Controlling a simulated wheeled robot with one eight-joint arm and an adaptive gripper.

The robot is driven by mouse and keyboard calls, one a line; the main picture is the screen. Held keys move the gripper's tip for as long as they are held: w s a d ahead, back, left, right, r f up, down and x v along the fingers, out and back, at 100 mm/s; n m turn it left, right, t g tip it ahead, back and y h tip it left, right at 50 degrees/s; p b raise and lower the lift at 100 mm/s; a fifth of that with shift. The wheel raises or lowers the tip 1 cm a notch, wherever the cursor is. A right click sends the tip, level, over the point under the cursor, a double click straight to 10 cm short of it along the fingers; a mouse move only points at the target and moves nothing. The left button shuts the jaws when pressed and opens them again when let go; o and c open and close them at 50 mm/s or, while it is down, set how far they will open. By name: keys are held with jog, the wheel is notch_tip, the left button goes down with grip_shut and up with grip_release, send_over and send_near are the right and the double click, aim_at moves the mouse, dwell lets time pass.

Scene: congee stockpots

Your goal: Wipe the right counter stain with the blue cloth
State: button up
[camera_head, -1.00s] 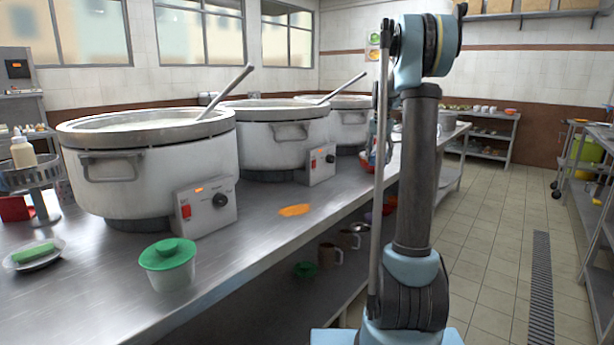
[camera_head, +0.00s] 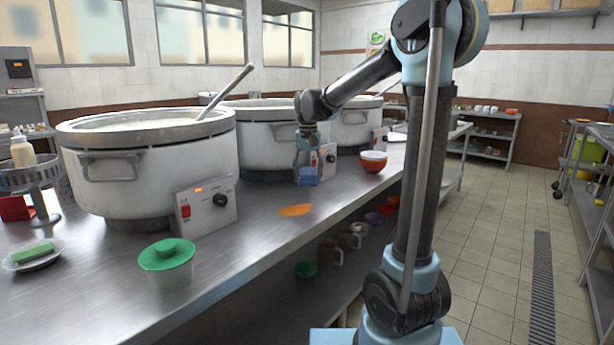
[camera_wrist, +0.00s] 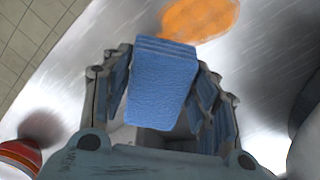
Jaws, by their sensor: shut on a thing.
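The orange stain (camera_head: 295,210) lies flat on the steel counter, in front of the middle pot. It also shows at the top of the wrist view (camera_wrist: 200,18). My gripper (camera_head: 307,170) is above the counter, just behind the stain in the head view. It is shut on the folded blue cloth (camera_wrist: 163,85), which sits between the two fingers in the wrist view. In the head view the cloth (camera_head: 307,176) hangs below the fingers, close to the counter. I cannot tell whether it touches the surface. The cloth and the stain look apart.
Large white pots (camera_head: 150,165) stand along the back of the counter (camera_head: 240,240), with a control box (camera_head: 207,205) in front. A red and white bowl (camera_head: 373,162) stands right of my gripper. The counter around the stain is clear.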

aim_at(281, 218)
jog(key=shift+f, duration=2.95)
jog(key=shift+f, duration=1)
jog(key=shift+s+a+r, duration=0.1)
jog(key=shift+s+a, duration=0.45)
jog(key=shift+s, duration=0.2)
jog(key=shift+s+a+r, duration=0.1)
jog(key=shift+s+a, duration=0.45)
jog(key=shift+s, duration=0.15)
jog(key=shift+s+a+f, duration=0.1)
jog(key=shift+s+a, duration=1)
jog(key=shift+s, duration=0.35)
jog(key=shift+s+a+f, duration=0.1)
jog(key=shift+s+a, duration=1)
jog(key=shift+s, duration=0.3)
jog(key=shift+s+a, duration=1.1)
jog(key=shift+s, duration=0.35)
jog(key=shift+w, duration=0.1)
